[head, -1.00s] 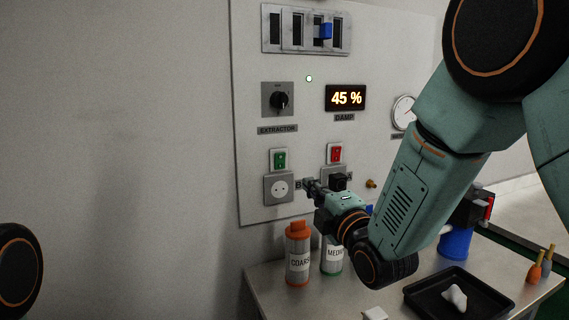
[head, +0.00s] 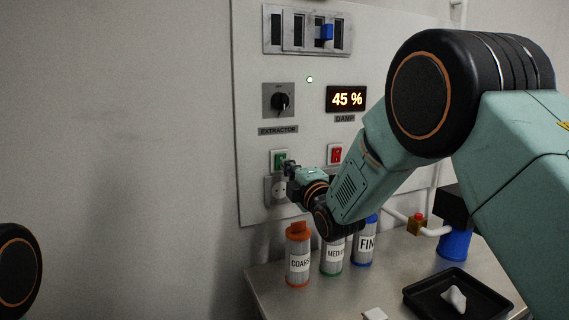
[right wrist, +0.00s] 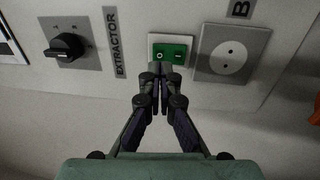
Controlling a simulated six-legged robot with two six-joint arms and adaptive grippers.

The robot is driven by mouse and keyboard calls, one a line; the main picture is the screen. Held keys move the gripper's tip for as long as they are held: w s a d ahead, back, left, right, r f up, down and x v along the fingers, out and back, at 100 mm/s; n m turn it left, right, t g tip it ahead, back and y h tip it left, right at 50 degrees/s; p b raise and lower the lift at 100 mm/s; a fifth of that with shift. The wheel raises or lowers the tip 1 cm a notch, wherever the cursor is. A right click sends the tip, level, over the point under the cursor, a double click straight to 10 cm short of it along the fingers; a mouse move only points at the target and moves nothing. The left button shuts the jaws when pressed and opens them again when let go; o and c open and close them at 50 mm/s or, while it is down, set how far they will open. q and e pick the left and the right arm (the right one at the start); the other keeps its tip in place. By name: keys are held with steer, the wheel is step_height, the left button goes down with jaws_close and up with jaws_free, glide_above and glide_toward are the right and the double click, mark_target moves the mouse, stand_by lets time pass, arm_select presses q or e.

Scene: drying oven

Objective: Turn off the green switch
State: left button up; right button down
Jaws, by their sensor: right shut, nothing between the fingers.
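The green switch (head: 279,158) sits in a white frame on the wall panel, under the extractor knob. In the right wrist view the green switch (right wrist: 171,53) shows an O mark on one side and an I mark on the other. My right gripper (head: 287,166) is shut and empty, with its tips at the green switch's edge. In the right wrist view the shut fingertips (right wrist: 163,70) lie right at the switch's lower edge; I cannot tell whether they touch it. My left gripper is not in view.
A red switch (head: 335,153) is to the right of the green one. A grey socket (head: 276,190) is just below the green switch. The extractor knob (head: 280,101) and a 45 % display (head: 346,98) are above. Labelled canisters (head: 298,258) and a black tray (head: 425,290) stand on the table.

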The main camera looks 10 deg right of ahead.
steer(key=shift+w+r, duration=0.15)
steer(key=shift+w, duration=0.3)
steer(key=shift+w+d, duration=0.1)
steer(key=shift+w, duration=0.55)
steer(key=shift+w+a, duration=0.25)
steer(key=shift+a, duration=0.05)
steer(key=shift+s, duration=0.1)
steer(key=shift+d+r, duration=0.1)
steer(key=shift+d, duration=0.05)
